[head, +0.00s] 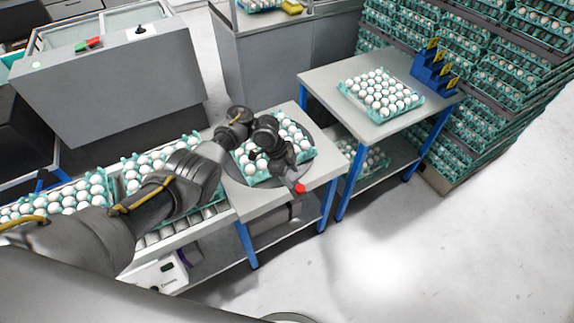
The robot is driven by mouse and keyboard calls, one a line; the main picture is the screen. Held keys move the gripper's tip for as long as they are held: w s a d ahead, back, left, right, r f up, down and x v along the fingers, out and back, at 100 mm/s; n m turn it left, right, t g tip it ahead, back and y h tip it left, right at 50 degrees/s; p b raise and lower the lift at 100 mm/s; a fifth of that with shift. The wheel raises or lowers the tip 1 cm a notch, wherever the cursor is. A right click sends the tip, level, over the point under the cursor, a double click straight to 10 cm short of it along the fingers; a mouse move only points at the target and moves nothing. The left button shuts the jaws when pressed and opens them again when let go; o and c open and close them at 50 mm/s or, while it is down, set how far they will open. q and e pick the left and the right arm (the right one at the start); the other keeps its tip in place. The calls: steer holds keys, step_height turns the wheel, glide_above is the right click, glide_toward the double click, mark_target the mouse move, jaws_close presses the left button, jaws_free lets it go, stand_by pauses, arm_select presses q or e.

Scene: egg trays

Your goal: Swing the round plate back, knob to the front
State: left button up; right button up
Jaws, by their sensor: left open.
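The round grey plate (240,177) lies on the end of the long table, partly hidden by my left arm. A teal tray of white eggs (301,153) sits on it. A red knob (299,189) shows at the plate's front right side, close to the table's front edge. My right gripper is not in view.
A conveyor (115,196) with several egg trays runs in from the left. A second table (400,122) on the right holds an egg tray (422,97) and blue number holders (432,72). Stacked egg trays (500,100) stand behind. The floor in front is clear.

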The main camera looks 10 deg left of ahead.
arm_select(q)
steer(key=p+v, duration=0.2)
steer(key=v, duration=0.2)
steer(key=shift+r, duration=0.1)
stand_by(0.4)
